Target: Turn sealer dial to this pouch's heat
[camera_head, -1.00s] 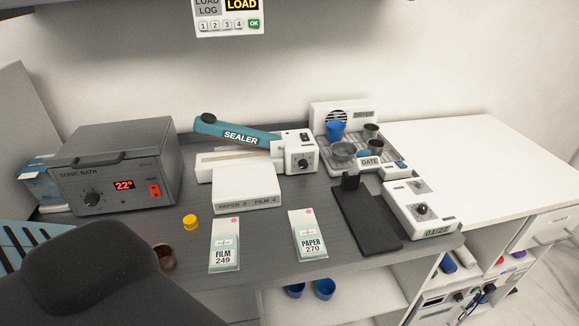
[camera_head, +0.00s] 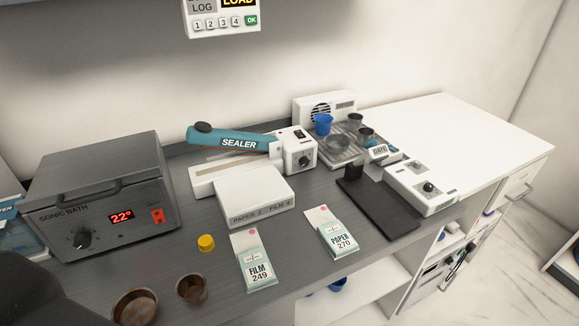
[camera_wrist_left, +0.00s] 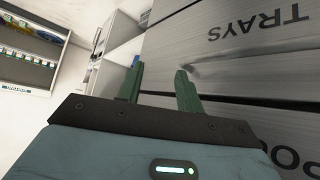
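The sealer (camera_head: 236,142) stands at the back of the grey counter, its teal arm lifted at a slant. Its dial (camera_head: 304,161) is a dark knob on the white block at its right end; its setting is too small to read. The white front ledge (camera_head: 243,192) is marked PAPER 2 and FILM 4. A pouch marked FILM 249 (camera_head: 256,262) and a pouch marked PAPER 270 (camera_head: 332,234) lie in front. My left gripper (camera_wrist_left: 160,82) is open and empty in the left wrist view, facing grey drawer fronts, one lettered TRAYS. Neither gripper shows in the head view.
A yellow cap (camera_head: 206,242) and two brown cups (camera_head: 135,306) (camera_head: 191,289) lie near the front. A black plate (camera_head: 378,208) and a white dial unit (camera_head: 420,188) are right of the pouches. The white counter (camera_head: 450,125) is bare.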

